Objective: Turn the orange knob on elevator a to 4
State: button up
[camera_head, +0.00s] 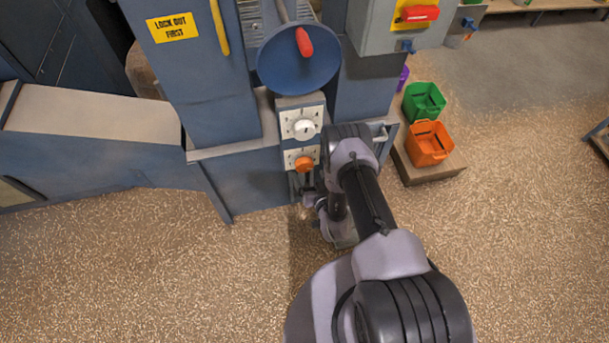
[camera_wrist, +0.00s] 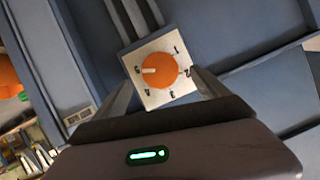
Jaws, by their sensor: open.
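The orange knob (camera_wrist: 160,70) sits on a square white dial plate (camera_wrist: 151,101) on the blue elevator body. Its white pointer mark points left in the wrist view, toward a numeral too small to read surely. The 4 appears at the plate's lower left. In the head view the orange knob (camera_head: 304,164) is below a white knob (camera_head: 303,128). My gripper (camera_wrist: 163,80) is open, with one finger at each side of the plate and the knob between them in the picture. I see no contact. In the head view my gripper (camera_head: 307,190) is partly hidden near the knob.
A blue round disc with a red-handled lever (camera_head: 304,42) is above the dials. An orange bin (camera_head: 430,144) and a green bin (camera_head: 424,102) stand to the right. A grey box with a red switch (camera_head: 419,13) is at upper right. Floor to the left is clear.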

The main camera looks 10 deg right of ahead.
aim_at(305, 168)
jog(key=b+x, duration=0.3)
jog(key=x, duration=0.2)
jog(key=shift+w+f, duration=0.15)
jog(key=shift+f, duration=0.1)
jog(key=shift+w+b, duration=0.35)
jog(key=shift+w, duration=0.2)
jog(key=shift+c, duration=0.2)
jog(key=c, duration=1.3)
